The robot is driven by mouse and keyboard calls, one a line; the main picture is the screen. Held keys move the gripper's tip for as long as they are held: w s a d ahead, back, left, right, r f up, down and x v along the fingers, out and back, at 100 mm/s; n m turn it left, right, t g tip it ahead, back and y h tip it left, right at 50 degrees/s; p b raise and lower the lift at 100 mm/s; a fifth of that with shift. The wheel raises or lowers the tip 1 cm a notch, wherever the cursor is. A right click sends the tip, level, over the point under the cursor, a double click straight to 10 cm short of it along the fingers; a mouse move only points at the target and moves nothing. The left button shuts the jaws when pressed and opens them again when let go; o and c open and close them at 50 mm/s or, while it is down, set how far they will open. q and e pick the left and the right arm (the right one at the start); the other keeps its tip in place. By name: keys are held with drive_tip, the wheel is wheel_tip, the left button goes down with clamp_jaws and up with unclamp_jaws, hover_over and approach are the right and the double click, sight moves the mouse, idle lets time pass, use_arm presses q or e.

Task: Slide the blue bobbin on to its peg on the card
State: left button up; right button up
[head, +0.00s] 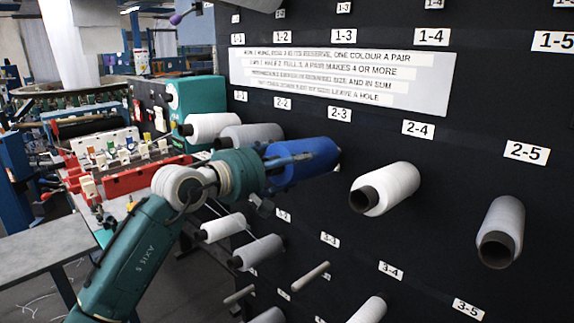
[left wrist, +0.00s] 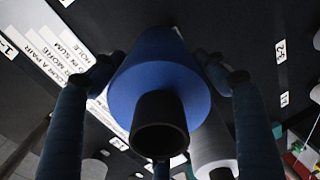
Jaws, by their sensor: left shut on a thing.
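The blue bobbin (head: 306,160) is held near the black card (head: 487,105), just below the label 2-3 (head: 339,114). Its far end points at the card; I cannot tell whether a peg is inside it. My left gripper (head: 290,163) is shut on the bobbin, with a finger along its side. In the left wrist view the blue bobbin (left wrist: 160,85) sits between the two fingers of my left gripper (left wrist: 170,70), with its dark hollow core facing the camera. My right gripper is not in view.
White bobbins stand on neighbouring pegs: one below 2-4 (head: 390,188), a greyer one below 2-5 (head: 501,228), and others to the left (head: 250,134). Bare pegs (head: 311,277) jut out lower down. A grey table (head: 45,247) is at left.

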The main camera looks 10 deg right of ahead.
use_arm(q)
drive_tip(key=shift+w+d+r, duration=0.2)
drive_tip(key=shift+d+r, duration=0.05)
drive_tip(key=shift+d, duration=0.1)
idle(0.5)
drive_tip(key=o, duration=2)
drive_tip(key=shift+o, duration=0.2)
drive_tip(key=shift+f, duration=0.35)
drive_tip(key=shift+s+a, duration=0.15)
drive_tip(key=shift+a, duration=0.2)
drive_tip(key=v, duration=1.1)
drive_tip(key=shift+s+r, duration=0.25)
